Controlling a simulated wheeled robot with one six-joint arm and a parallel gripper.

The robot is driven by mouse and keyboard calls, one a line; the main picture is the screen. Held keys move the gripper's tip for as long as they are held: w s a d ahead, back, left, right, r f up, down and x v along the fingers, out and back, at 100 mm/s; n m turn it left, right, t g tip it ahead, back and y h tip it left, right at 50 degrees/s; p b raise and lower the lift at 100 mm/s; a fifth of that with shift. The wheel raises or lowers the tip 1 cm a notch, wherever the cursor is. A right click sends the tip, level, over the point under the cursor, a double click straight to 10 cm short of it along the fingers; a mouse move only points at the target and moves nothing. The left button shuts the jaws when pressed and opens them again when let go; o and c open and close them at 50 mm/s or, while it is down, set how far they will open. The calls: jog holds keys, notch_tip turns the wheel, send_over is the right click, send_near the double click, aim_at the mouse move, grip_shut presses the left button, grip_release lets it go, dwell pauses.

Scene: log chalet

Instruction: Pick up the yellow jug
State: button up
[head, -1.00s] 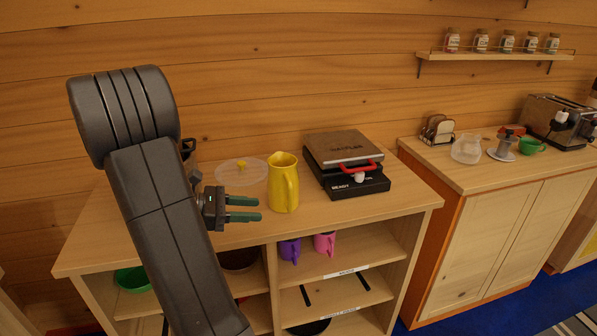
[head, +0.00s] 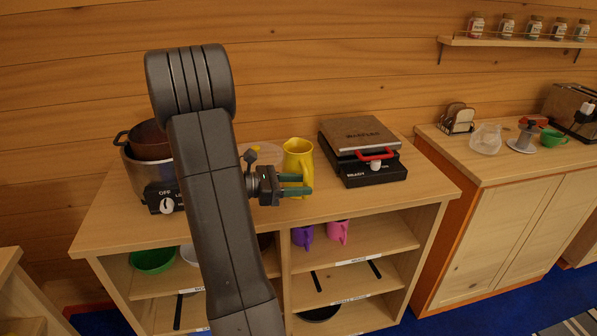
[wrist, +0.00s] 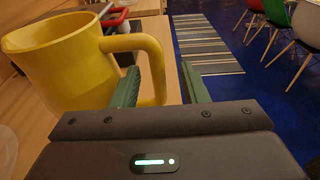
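The yellow jug (head: 298,152) stands upright on the wooden counter. In the head view my gripper (head: 307,184) is in front of its lower part and hides it. In the wrist view the jug (wrist: 60,70) fills the left side, its handle pointing right toward my green fingers (wrist: 158,78). The fingers are apart. The left finger overlaps the handle loop, and the handle's outer bar shows in the gap between the fingers. I cannot tell whether they touch. Nothing is gripped.
A waffle maker (head: 361,150) with a red handle stands right of the jug. A cooker with a dark pot (head: 147,141) is on the left. A clear lid (head: 265,154) lies behind my gripper. Purple (head: 302,236) and pink (head: 338,231) mugs are on the shelf below.

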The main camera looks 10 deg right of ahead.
jog(key=shift+w+d+f, duration=0.1)
jog(key=shift+d+f, duration=0.05)
jog(key=shift+d, duration=0.85)
jog(key=shift+w+d+f, duration=0.1)
jog(key=shift+d+f, duration=0.05)
jog(key=shift+d, duration=0.8)
jog(key=shift+c, duration=0.2)
grip_shut()
jog(key=shift+r, duration=0.1)
